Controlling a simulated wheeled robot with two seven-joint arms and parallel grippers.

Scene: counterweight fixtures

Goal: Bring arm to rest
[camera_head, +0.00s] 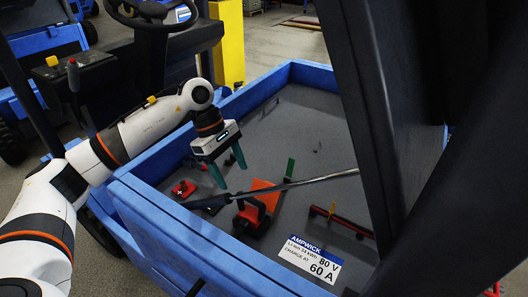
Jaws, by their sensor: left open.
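My white left arm comes in from the left and reaches over the blue-walled bed (185,240) of a vehicle. My left gripper (232,177) hangs over the bed with its two green fingers spread apart. Nothing shows between the fingers. They point down, above and to the left of an orange plate (264,190). My right gripper is not in view.
A long dark rod (300,182) crosses the bed. A red-and-black fixture (250,214), a small red part (183,188), a green piece (290,167) and a red bar (345,222) are in the bed. Black pillars block the right side. A steering wheel (150,13) stands behind my arm.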

